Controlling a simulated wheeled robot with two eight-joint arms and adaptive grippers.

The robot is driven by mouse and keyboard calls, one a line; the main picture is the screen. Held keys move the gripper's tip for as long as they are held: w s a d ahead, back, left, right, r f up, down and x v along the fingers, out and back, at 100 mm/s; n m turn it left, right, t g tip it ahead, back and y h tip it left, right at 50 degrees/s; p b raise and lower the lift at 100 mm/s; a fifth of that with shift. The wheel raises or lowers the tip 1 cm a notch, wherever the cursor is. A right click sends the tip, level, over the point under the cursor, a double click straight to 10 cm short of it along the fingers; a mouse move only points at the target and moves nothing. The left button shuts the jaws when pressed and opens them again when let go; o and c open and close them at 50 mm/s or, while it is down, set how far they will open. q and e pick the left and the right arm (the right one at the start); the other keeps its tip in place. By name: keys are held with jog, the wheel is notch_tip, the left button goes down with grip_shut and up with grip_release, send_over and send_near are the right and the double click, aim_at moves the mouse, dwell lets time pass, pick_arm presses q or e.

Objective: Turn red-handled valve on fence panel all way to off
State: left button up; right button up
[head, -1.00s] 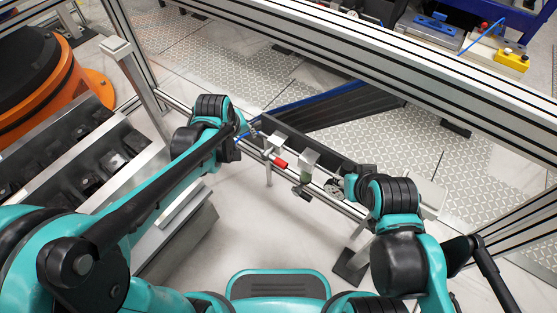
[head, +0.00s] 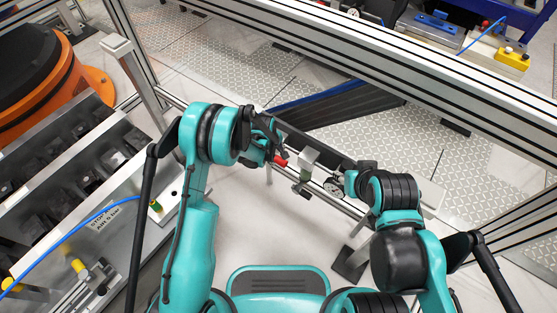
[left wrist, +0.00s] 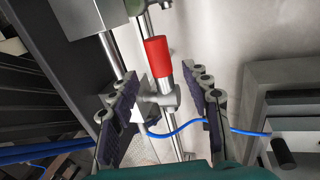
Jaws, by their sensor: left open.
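The valve's red handle (head: 281,160) shows in the head view just right of my left gripper (head: 264,147), on the fence panel's rail. In the left wrist view the red handle (left wrist: 157,57) sits on a grey metal valve body (left wrist: 158,97). My left gripper (left wrist: 163,118) is open, with one finger on each side of the valve; I see no clear contact. A blue hose (left wrist: 180,131) runs by the valve body. My right gripper (head: 352,180) is beside the pressure gauge (head: 333,187); its fingers are too small and hidden to judge.
A grey bracket (head: 307,162) and the gauge stand along the rail right of the valve. The aluminium fence beam (head: 330,65) crosses behind. A metal fixture bench (head: 125,215) stands at the left, and an orange robot base (head: 75,85) is beyond it.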

aim_at(279, 159)
pick_arm(q)
jog(key=b+x, duration=0.1)
jog(key=x, duration=0.4)
jog(key=shift+w+f+b, duration=0.1)
jog(key=shift+f+b, duration=0.15)
jog(key=shift+b, duration=0.15)
grip_shut()
jog(key=shift+d+r, duration=0.1)
